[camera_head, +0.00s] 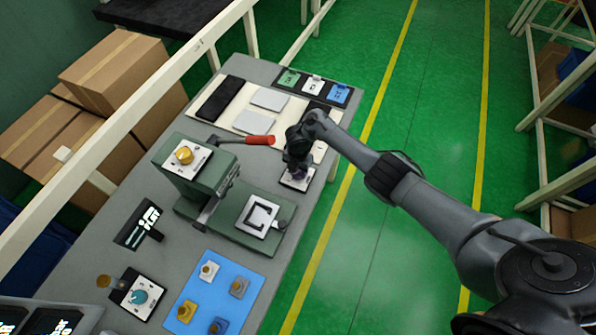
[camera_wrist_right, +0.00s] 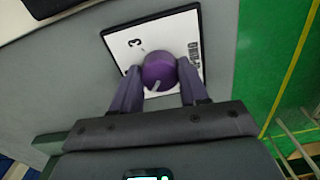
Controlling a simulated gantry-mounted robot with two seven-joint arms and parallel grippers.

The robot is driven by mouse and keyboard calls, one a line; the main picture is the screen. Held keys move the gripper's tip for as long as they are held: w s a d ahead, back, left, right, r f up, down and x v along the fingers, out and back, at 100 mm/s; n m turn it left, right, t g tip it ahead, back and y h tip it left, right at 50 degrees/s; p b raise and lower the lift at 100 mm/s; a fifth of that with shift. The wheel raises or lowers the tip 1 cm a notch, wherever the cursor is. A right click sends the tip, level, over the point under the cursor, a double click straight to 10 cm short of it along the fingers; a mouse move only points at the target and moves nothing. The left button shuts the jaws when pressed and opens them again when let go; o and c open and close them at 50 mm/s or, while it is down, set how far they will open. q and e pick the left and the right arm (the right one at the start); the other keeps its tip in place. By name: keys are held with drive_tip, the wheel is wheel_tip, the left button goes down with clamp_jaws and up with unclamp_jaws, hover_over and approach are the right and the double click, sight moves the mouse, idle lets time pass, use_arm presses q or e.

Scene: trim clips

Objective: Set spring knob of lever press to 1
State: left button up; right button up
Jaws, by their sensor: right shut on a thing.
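The green lever press (camera_head: 195,168) stands on the grey bench with its red-handled lever (camera_head: 258,140) sticking out to the right. A yellow knob (camera_head: 184,155) sits on a white dial plate on top of the press. My right gripper (camera_head: 298,170) is down at a separate white plate (camera_head: 298,185) beyond the press. In the right wrist view its fingers (camera_wrist_right: 159,76) are closed around a purple round knob (camera_wrist_right: 158,72) on that plate (camera_wrist_right: 187,27). A "3" and partly hidden lettering show; a pale mark on the knob points toward its lower edge. My left gripper is not in view.
A blue mat (camera_head: 214,290) with several small knobs and a teal dial (camera_head: 140,297) lie at the near end of the bench. Three coloured plates (camera_head: 313,84) lie at the far end. The green floor right of the bench is open.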

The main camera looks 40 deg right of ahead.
sight(298, 172)
drive_tip(key=shift+n+b, duration=0.35)
drive_tip(key=shift+n, duration=0.45)
drive_tip(key=o, duration=1.1)
drive_tip(key=shift+c, duration=0.2)
wheel_tip(298, 172, up, 11)
drive_tip(key=p, duration=0.4)
